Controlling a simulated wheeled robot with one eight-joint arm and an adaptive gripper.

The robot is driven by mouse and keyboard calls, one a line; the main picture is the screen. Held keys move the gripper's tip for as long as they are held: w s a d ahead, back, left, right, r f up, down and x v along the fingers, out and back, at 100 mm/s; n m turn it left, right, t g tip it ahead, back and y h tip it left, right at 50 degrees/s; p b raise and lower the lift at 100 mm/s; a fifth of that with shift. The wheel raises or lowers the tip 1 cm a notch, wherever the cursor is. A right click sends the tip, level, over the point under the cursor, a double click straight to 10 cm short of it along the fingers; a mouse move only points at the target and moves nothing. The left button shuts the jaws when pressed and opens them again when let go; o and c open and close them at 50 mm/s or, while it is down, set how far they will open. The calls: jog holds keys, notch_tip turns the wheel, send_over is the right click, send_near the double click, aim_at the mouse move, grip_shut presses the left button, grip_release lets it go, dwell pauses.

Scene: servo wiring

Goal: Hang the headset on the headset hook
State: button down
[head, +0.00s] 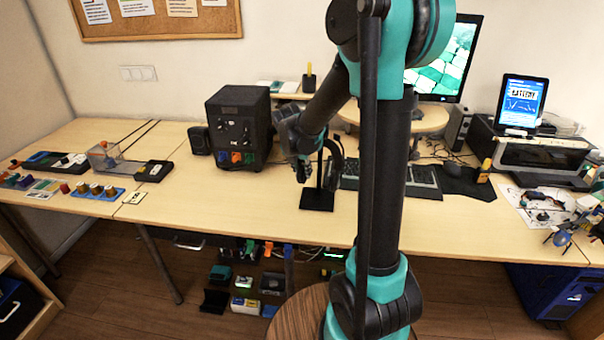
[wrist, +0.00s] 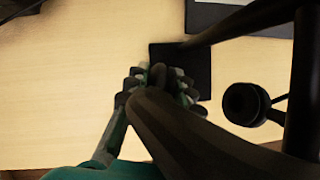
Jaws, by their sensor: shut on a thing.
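The headset hook is a black stand. Its square base (head: 317,199) sits on the desk in the head view, with a thin post (head: 320,165) above it. The base (wrist: 201,82) and sloping post (wrist: 235,22) also show in the wrist view. The dark headset (head: 337,154) is beside the post. In the wrist view its thick band (wrist: 190,128) runs from my fingers to lower right, and a round ear cup (wrist: 243,103) shows at right. My gripper (head: 303,172) is left of the post, shut on the headset band; the fingers (wrist: 158,80) partly hide it.
A black control box (head: 240,125) stands left of the stand. A keyboard (head: 410,180) lies to the right. A dark bar (wrist: 305,80) crosses the right of the wrist view. The desk (head: 230,192) is bare in front of the box.

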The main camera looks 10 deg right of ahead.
jog(key=shift+w+d, duration=0.1)
jog(key=shift+w, duration=0.2)
jog(key=shift+w+d+f, duration=0.2)
jog(key=shift+w+f, duration=0.35)
jog(key=shift+f, duration=0.05)
jog(key=shift+f, duration=0.1)
jog(key=c, duration=1.2)
grip_release()
